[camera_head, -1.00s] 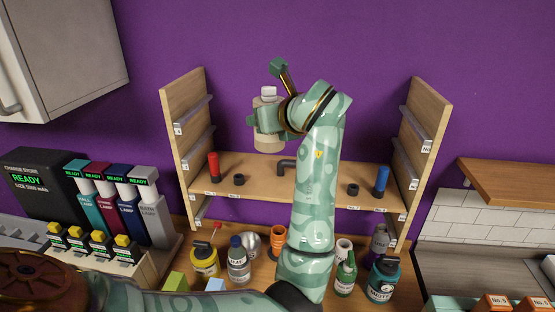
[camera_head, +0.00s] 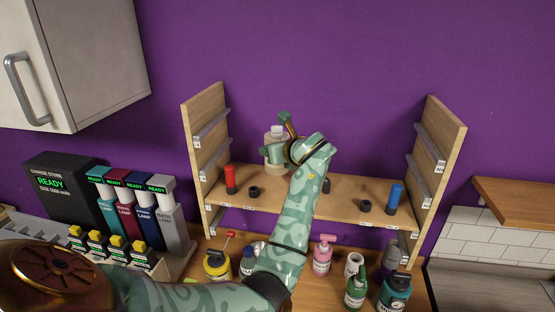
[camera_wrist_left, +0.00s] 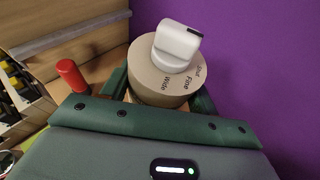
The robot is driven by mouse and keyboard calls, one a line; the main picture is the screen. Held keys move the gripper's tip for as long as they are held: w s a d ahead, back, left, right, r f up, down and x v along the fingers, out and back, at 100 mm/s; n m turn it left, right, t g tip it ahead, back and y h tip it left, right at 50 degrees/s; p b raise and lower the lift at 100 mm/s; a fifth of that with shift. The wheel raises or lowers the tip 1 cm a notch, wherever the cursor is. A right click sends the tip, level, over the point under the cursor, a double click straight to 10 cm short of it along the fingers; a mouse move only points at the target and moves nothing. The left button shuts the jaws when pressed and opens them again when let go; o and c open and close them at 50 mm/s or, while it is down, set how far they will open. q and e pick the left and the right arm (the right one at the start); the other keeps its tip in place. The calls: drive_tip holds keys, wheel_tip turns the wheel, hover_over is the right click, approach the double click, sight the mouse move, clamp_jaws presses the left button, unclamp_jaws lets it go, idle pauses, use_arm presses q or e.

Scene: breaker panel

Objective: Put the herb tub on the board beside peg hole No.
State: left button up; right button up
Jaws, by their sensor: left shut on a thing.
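The herb tub (camera_head: 276,151) is beige with a white cap, upright, at the back left-centre of the wooden board (camera_head: 340,206). My left gripper (camera_head: 273,154) is shut around it. I cannot tell whether its base touches the board. In the left wrist view the tub (camera_wrist_left: 160,84) sits between the jaws, with words like "Fine" and "Wide" on its lid. Small labels run along the board's front edge, too small to read. My left forearm hides the board's middle. My right gripper is not in view.
On the board stand a red peg (camera_head: 230,180), a dark ring (camera_head: 254,191), another dark ring (camera_head: 365,206) and a blue peg (camera_head: 393,199). Side panels (camera_head: 204,150) with ledges flank it. Several bottles, including a pink one (camera_head: 322,254), crowd the counter below.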

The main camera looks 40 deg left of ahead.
use_arm(q)
drive_tip(key=shift+w+a+f, duration=0.55)
drive_tip(key=shift+w+f, duration=0.05)
drive_tip(key=shift+f, duration=0.25)
drive_tip(key=shift+f+p, duration=0.45)
drive_tip(key=shift+f, duration=1.15)
drive_tip(key=shift+f, duration=0.15)
drive_tip(key=o, duration=1.1)
drive_tip(key=shift+s+d+r, duration=0.1)
drive_tip(key=shift+d+r, duration=0.1)
drive_tip(key=shift+d, duration=0.1)
drive_tip(key=shift+b+v, duration=0.75)
drive_tip(key=shift+v, duration=4.95)
drive_tip(key=shift+r, duration=0.1)
